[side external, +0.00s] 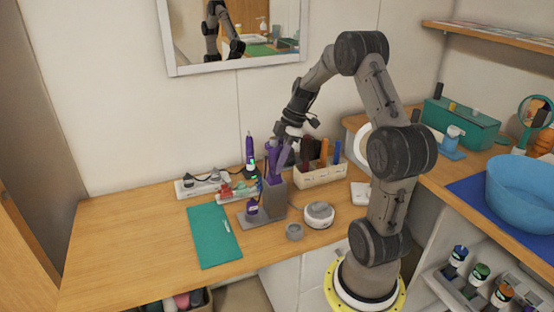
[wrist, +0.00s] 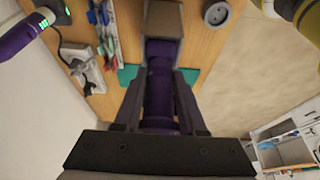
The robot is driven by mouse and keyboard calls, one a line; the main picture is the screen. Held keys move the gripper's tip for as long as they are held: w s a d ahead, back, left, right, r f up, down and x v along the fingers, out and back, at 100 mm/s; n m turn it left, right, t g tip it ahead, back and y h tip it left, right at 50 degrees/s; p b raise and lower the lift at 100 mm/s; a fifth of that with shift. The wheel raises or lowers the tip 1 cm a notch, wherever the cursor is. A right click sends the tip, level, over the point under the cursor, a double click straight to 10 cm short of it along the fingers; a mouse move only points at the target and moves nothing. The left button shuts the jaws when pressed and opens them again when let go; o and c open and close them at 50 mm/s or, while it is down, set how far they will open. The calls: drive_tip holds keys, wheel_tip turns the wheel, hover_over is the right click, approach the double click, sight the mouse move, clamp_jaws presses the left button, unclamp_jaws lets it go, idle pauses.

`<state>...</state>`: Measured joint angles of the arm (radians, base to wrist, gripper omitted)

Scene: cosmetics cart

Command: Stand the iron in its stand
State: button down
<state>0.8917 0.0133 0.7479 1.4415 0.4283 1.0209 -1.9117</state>
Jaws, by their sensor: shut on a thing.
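The purple iron (side external: 275,165) is upright, its two arms parted in a narrow V at the grey stand (side external: 273,200). My gripper (side external: 288,138) is above it, shut on its upper part. In the wrist view the iron (wrist: 160,90) runs from between my fingers (wrist: 158,118) to the mouth of the stand (wrist: 163,18). Its lower end meets or enters the stand's opening; how deep it sits is hidden.
A purple device with green lights (side external: 249,155) stands behind, near a white power strip (side external: 198,186). A holder with combs (side external: 320,175) is right of the stand. The left counter is clear beyond a teal mat (side external: 213,240).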

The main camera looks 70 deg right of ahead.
drive_tip(key=shift+c, duration=2)
unclamp_jaws()
drive_tip(key=shift+f, duration=0.1)
drive_tip(key=v, duration=1.4)
drive_tip(key=shift+w, duration=0.1)
